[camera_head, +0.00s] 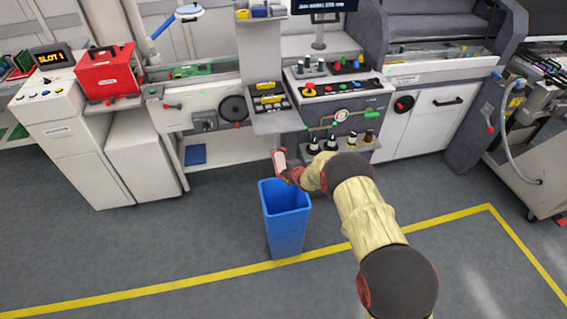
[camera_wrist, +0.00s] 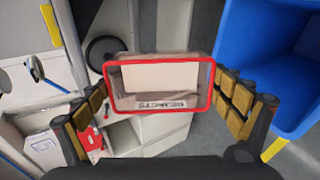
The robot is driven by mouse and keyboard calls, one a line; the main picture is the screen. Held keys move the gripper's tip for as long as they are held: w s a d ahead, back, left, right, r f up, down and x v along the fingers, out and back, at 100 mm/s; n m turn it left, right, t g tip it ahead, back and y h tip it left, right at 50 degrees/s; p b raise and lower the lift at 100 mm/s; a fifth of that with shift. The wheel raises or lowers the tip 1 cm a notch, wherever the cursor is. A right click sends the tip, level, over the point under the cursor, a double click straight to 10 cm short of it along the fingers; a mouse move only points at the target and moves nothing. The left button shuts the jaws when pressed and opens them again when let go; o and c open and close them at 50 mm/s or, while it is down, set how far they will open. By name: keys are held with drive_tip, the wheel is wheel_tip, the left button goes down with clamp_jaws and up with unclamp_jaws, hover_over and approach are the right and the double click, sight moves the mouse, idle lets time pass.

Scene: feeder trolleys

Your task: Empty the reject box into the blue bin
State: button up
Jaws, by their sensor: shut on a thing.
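The reject box (camera_wrist: 160,122) is a small clear box with a red rim, and its lettering looks reversed in the wrist view. My gripper (camera_wrist: 160,92) is shut on it, with padded fingers on both sides. The box also shows small and pale in the head view (camera_head: 279,160), just above the far rim of the blue bin. My gripper (camera_head: 289,174) is there too. The blue bin (camera_head: 287,235) stands upright and open on the floor. In the wrist view the blue bin (camera_wrist: 233,45) lies right of the box. I cannot tell what the box holds.
White machine cabinets (camera_head: 240,150) run along the back behind the bin. A red case (camera_head: 107,72) sits on the left cabinet. A yellow floor line (camera_head: 190,284) passes by the bin. The grey floor around the bin is clear.

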wheel_tip(320, 180, up, 6)
drive_tip(key=shift+p, duration=1.05)
drive_tip(key=s+d+f, duration=0.1)
drive_tip(key=s+d, duration=0.2)
drive_tip(key=s, duration=0.3)
drive_tip(key=s+d+f, duration=0.2)
drive_tip(key=s, duration=0.4)
drive_tip(key=s+d+r+m+h, duration=0.2)
drive_tip(key=s+d+r, duration=0.2)
drive_tip(key=s+d, duration=0.4)
drive_tip(key=s+d+r+m+t+h, duration=0.1)
drive_tip(key=s+d+r+m+h, duration=0.2)
drive_tip(key=s+d, duration=0.6)
drive_tip(key=shift+v, duration=2.05)
